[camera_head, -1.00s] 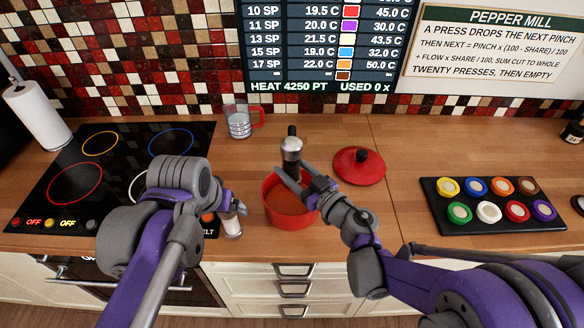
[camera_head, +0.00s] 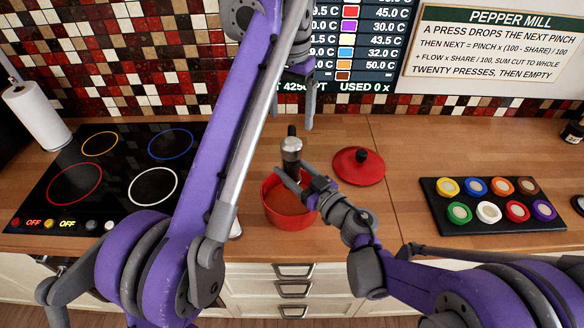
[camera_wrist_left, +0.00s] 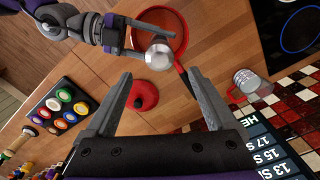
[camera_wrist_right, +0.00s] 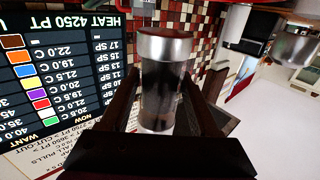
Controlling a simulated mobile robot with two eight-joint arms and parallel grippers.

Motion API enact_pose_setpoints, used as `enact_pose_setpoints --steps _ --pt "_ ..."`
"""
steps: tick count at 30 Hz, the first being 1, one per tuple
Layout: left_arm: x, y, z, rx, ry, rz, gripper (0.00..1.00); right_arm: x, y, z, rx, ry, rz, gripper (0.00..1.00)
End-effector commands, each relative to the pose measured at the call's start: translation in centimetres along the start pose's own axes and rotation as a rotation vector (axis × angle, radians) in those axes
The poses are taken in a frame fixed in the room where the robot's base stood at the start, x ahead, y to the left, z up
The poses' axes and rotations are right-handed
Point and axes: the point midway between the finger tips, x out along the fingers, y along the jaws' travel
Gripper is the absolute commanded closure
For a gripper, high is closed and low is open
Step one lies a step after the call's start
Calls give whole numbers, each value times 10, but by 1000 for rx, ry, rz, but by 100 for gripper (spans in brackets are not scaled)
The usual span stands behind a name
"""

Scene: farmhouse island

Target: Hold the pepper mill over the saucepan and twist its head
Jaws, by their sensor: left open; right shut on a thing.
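My left gripper (camera_head: 297,118) is open, high above the mill and pointing down. In the left wrist view, the mill's round metal head (camera_wrist_left: 159,57) shows near the gap between the open fingertips (camera_wrist_left: 157,76), with nothing between them. The mill's lower end is partly hidden by my right fingers.
A red lid (camera_head: 358,170) lies right of the saucepan. A black tray (camera_head: 480,222) of coloured-rimmed jars sits further right. A black cooktop (camera_head: 115,175) is at the left with a paper towel roll (camera_head: 36,115). A glass measuring cup (camera_wrist_left: 250,84) stands behind, hidden in the head view.

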Motion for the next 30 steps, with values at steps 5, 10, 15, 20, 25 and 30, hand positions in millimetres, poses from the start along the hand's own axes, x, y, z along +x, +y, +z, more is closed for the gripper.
enact_pose_setpoints --steps 5,10,15,20,25,30 --pt "10 1 -1 3 -3 1 10 0 0 0 0 0 0 100" --pt "34 1 -1 3 -3 1 10 0 0 0 0 0 0 100" --pt "59 1 0 2 -3 1 10 0 0 0 0 0 0 100" --pt "77 1 0 2 -2 1 10 0 0 0 0 0 0 100" --pt "87 1 0 2 -2 1 10 0 0 0 0 0 0 100" --pt "89 1 0 2 -2 1 10 0 0 0 0 0 0 100"
